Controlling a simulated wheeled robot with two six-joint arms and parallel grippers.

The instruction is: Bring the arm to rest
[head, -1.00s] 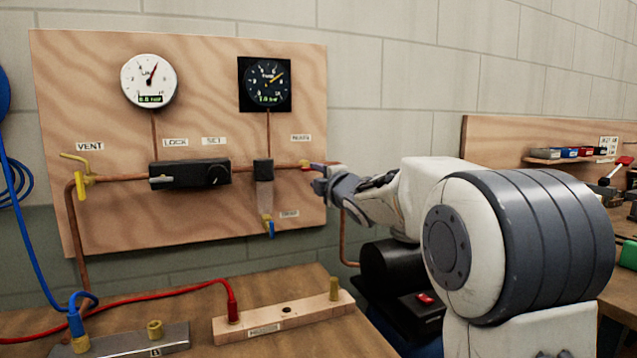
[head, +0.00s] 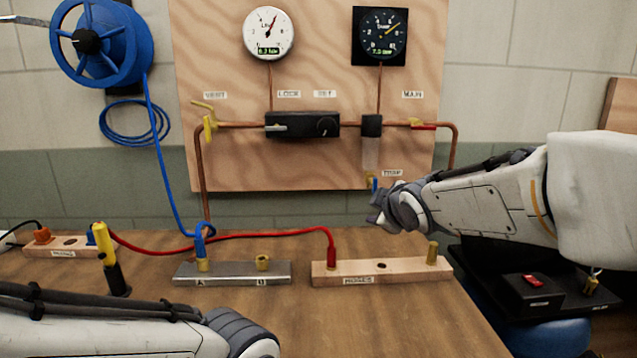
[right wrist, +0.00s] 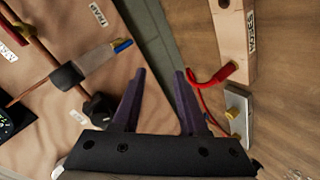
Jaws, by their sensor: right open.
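My right gripper (head: 384,213) is in the head view, in front of the lower right of the plywood panel (head: 225,170) and above the back of the wooden block with the red plug (head: 331,255). In the right wrist view its two dark fingers (right wrist: 160,75) stand apart with nothing between them. My left arm crosses the lower left of the head view; its gripper is out of the picture.
The panel bears a white gauge (head: 269,33), a black gauge (head: 380,36), copper pipes and a black regulator (head: 303,124). A metal block (head: 230,273) with a blue hose and a yellow-black tool (head: 108,260) stand on the bench. The bench front is bare.

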